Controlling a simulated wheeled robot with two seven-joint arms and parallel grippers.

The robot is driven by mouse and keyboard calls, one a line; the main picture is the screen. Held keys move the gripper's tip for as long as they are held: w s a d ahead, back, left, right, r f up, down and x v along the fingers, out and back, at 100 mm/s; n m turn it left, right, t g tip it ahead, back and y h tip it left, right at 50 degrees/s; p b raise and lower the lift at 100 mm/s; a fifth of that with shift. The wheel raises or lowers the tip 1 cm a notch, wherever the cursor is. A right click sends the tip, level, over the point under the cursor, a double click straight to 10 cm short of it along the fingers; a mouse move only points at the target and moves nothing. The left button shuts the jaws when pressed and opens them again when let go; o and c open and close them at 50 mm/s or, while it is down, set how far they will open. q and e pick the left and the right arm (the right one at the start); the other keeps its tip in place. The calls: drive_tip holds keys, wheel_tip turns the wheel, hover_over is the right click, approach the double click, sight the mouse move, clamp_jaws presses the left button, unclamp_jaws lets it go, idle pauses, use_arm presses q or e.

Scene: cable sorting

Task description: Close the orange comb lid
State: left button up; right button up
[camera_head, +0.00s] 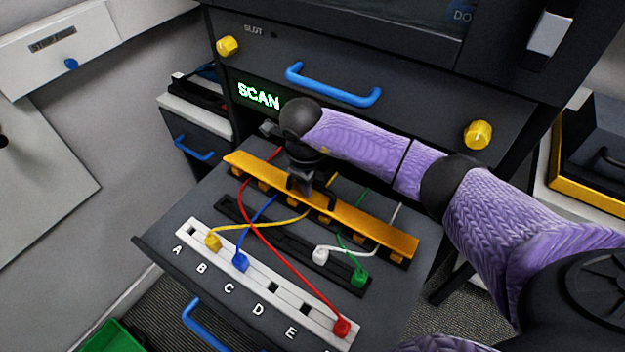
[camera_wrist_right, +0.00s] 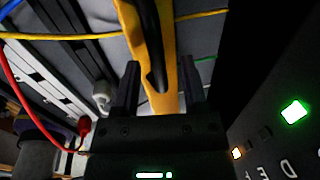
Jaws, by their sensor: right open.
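The orange comb lid (camera_head: 365,225) is a long bar running across the pulled-out dark tray, with several orange blocks along its lower side. Coloured cables run to it or beneath it. I cannot tell whether it is fully down. My right gripper (camera_head: 303,188) points down over the lid, left of its middle. In the right wrist view the open gripper (camera_wrist_right: 158,85) has one finger on each side of the orange lid (camera_wrist_right: 168,60), and a dark curved piece lies along the lid. Whether the fingers touch the lid is unclear. My left gripper is out of view.
A white lettered strip (camera_head: 262,283) holds yellow, blue and red plugs (camera_head: 342,327). A black strip (camera_head: 290,240) beside it holds white and green plugs (camera_head: 360,277). The dark cabinet with a blue handle (camera_head: 333,86) and a lit SCAN display (camera_head: 258,96) stands close behind.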

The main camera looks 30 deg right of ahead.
sight(308, 203)
clamp_jaws()
idle(0.3)
drive_tip(key=shift+s+a+f, duration=0.35)
drive_tip(key=shift+a+f, duration=0.15)
drive_tip(key=shift+a, duration=0.05)
drive_tip(key=shift+s+a+f, duration=0.3)
drive_tip(key=shift+a+f, duration=0.2)
drive_tip(key=shift+f, duration=0.2)
drive_tip(key=shift+c, duration=1.7)
unclamp_jaws()
drive_tip(key=shift+s+a, duration=0.1)
drive_tip(key=o, duration=0.3)
drive_tip(key=shift+a+r, duration=0.1)
drive_tip(key=shift+a, duration=0.05)
drive_tip(key=shift+o, duration=0.2)
